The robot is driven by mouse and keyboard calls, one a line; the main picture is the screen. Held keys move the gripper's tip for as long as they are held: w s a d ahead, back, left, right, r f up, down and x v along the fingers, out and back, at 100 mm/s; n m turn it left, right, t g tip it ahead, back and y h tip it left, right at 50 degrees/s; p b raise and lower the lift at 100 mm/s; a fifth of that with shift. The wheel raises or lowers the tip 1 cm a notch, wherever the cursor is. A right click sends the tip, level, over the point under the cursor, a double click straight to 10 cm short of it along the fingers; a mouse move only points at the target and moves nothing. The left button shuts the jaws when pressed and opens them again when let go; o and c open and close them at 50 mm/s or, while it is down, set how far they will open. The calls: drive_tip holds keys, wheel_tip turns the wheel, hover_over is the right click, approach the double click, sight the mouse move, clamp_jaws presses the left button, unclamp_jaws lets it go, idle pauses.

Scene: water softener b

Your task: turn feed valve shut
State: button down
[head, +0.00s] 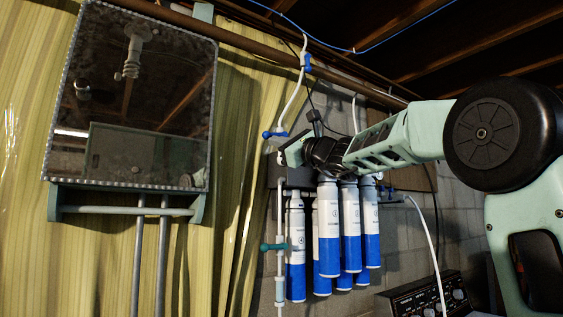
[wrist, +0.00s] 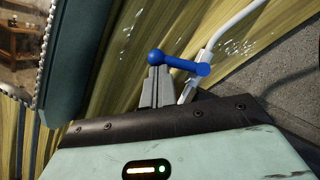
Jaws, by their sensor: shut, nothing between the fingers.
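A blue lever handle (head: 275,134) sits on a thin white pipe left of the filter bank in the head view. In the wrist view the same-looking blue handle (wrist: 182,64), with a round ball end, lies across the view just past my fingertips. My gripper (wrist: 156,75) is shut and empty, its grey fingers together at the handle's ball end; I cannot tell whether they touch it. In the head view my gripper (head: 283,156) is just below the blue lever, partly hidden. Another blue valve (head: 306,62) is higher up, and a teal-handled valve (head: 273,247) is lower. No label identifies the feed valve.
Several white and blue filter cartridges (head: 297,250) hang below my wrist. A mirrored cabinet (head: 135,95) with a rail is on the left, also at the wrist view's left edge (wrist: 70,60). A dark control box (head: 430,297) stands lower right. White tubing runs near the lever.

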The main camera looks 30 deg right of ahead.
drive_tip(key=shift+a+r+m+t+h+b, duration=0.15)
drive_tip(key=shift+m+t+h+b, duration=0.15)
drive_tip(key=shift+m+b, duration=0.2)
drive_tip(key=shift+a+r+m+t+h+b, duration=0.2)
drive_tip(key=shift+m+h+b, duration=0.15)
drive_tip(key=shift+m, duration=0.25)
